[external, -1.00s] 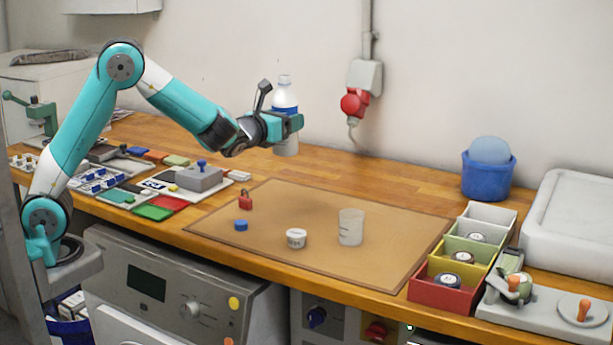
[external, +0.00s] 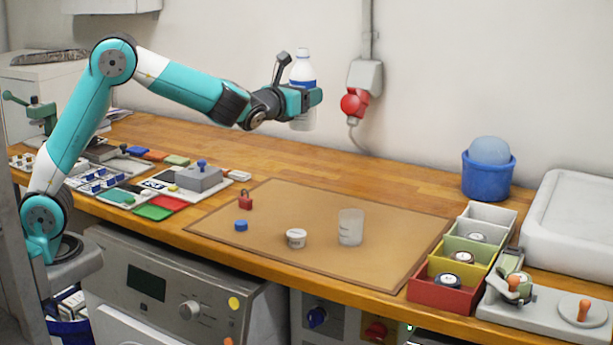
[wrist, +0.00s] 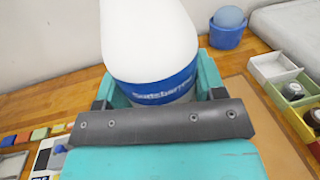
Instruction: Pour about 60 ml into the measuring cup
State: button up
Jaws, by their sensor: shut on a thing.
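A white bottle with a blue label (external: 303,72) is held upright in my gripper (external: 306,97), above the back of the bench. In the wrist view the bottle (wrist: 150,45) stands between the jaws, with its lettered blue band just above them. My gripper is shut on it. The clear measuring cup (external: 350,228) stands upright on the brown mat (external: 290,205), lower and to the right of the bottle in the external view. The cup is apart from the bottle and looks empty.
Coloured bins (external: 450,290) stand at the mat's right edge. A blue bucket (external: 488,177) is behind them. A red socket (external: 354,102) hangs on the wall.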

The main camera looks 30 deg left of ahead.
jog(key=s+d+p, duration=0.1)
jog(key=s+d, duration=0.3)
jog(key=d, duration=0.5)
jog(key=s+d, duration=0.4)
jog(key=d, duration=0.6)
notch_tip(320, 180, down, 24)
jog(key=shift+r+n+g+p, duration=0.3)
jog(key=shift+n+p, duration=0.1)
jog(key=shift+p, duration=0.35)
jog(key=n+g+p, duration=0.2)
jog(key=f+n+g+h+p, duration=0.1)
jog(key=n+g+p, duration=0.1)
jog(key=g+p, duration=0.1)
jog(key=s+f+n+g+h+p, duration=0.1)
jog(key=n+g+p, duration=0.1)
jog(key=g, duration=0.1)
jog(key=shift+s+d+f, duration=0.1)
jog(key=shift+d, duration=0.3)
jog(key=shift+s+d+f+n+g+h+p, duration=0.25)
jog(key=shift+n+g+h+p, duration=0.25)
jog(key=shift+g+p, duration=0.25)
jog(key=shift+w+a+r+g, duration=0.15)
jog(key=shift+a+r+g, duration=0.05)
jog(key=shift+r+g, duration=0.3)
